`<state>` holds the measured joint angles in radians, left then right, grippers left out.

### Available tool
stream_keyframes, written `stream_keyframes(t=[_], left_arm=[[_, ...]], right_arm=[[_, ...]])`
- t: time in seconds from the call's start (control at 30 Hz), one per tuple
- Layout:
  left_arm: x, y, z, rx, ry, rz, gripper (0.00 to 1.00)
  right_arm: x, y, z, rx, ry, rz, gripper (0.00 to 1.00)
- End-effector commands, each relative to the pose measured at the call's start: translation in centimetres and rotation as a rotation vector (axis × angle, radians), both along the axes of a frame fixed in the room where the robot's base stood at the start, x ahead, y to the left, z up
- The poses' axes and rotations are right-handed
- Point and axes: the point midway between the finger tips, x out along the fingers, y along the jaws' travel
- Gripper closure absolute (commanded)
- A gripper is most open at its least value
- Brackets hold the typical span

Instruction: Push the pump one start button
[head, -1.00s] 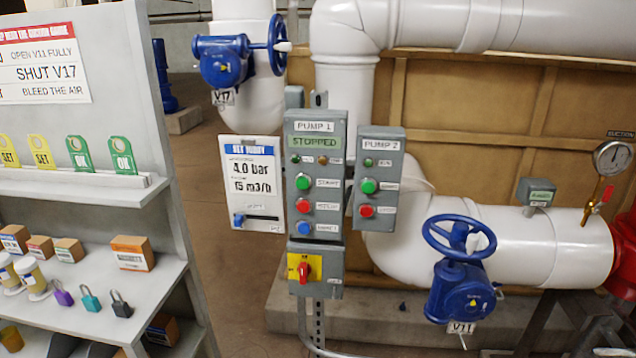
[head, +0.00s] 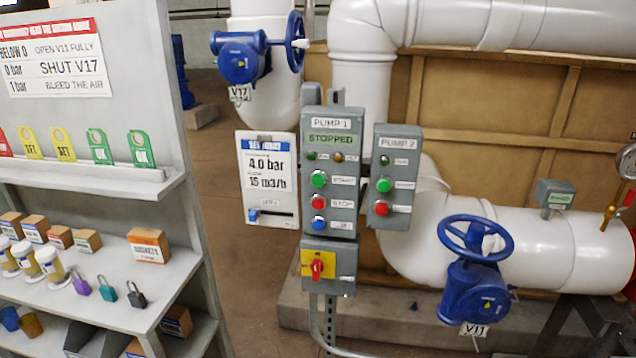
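The grey Pump 1 control box (head: 342,220) hangs on a post near the middle of the head view. Its display (head: 331,139) reads STOPPED. The green start button (head: 318,180) sits above a red stop button (head: 318,203) and a blue button (head: 318,226). A yellow plate with a red rotary switch (head: 317,266) is on the box below. The Pump 2 box (head: 396,158) is just right, with its own green button (head: 383,185) and red button (head: 381,208). Neither of my grippers is in view.
A grey shelf unit (head: 190,200) with tags, small boxes and padlocks stands at the left. A white notice board (head: 268,160) reading 4.0 bar hangs left of Pump 1. Valve V17 (head: 240,62) is behind, and blue valve V11 (head: 475,290) is at lower right.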

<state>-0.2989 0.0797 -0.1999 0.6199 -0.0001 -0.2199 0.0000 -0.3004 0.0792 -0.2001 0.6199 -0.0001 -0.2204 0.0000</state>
Motion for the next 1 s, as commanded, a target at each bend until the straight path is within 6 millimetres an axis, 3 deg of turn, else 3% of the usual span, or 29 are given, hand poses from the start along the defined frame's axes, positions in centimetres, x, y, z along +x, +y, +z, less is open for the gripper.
stream_keyframes(t=[0.03, 0.17, 1.0], left_arm=[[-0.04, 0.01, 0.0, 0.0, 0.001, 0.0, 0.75], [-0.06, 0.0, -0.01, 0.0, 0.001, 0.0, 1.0], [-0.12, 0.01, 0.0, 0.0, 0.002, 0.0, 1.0]], right_arm=[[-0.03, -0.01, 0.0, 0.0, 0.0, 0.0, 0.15], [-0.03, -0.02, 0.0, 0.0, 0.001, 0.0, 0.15], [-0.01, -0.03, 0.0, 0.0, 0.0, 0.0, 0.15]])
